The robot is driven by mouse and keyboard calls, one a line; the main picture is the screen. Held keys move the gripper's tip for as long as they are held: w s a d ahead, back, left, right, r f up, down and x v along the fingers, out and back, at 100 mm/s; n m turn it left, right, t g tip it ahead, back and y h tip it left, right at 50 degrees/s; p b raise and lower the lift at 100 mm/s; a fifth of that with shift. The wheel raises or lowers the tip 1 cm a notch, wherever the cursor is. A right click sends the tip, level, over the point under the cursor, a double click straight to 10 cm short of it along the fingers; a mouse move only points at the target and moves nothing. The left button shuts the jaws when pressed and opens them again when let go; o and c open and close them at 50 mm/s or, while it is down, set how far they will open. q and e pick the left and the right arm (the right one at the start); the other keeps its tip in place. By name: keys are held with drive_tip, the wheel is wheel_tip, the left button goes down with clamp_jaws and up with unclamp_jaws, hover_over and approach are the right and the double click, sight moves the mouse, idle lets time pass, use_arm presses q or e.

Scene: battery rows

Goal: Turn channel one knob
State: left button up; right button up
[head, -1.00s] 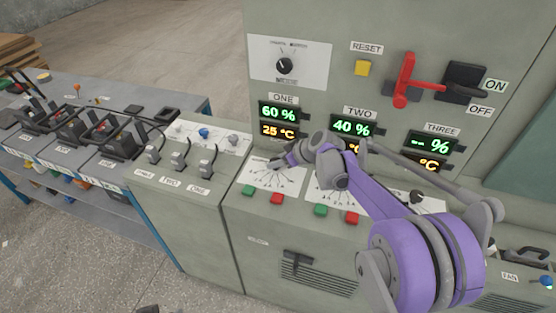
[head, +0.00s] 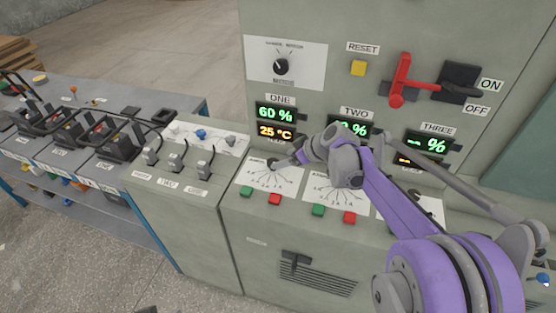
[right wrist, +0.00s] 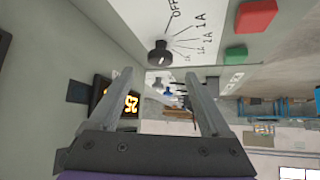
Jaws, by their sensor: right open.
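The channel one knob (head: 273,163) is a small dark knob on a white dial plate, below the ONE display (head: 276,120) that reads 60 % and 25 °C. In the right wrist view the knob (right wrist: 160,54) stands on the plate marked OFF and 1A, just beyond the fingertips. My right gripper (head: 288,161) is beside the knob, on its right in the head view. In the right wrist view the gripper (right wrist: 156,74) is open, with nothing between its fingers. No contact with the knob shows. My left gripper is not in view.
Red (head: 275,199) and green (head: 246,191) buttons sit in front of the dial plate. The TWO display is partly hidden by my arm. A red lever (head: 400,80) and a yellow reset button (head: 358,68) are on the upright panel. Three small levers stand on the left cabinet.

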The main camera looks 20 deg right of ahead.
drive_tip(key=v, duration=0.5)
idle(0.3)
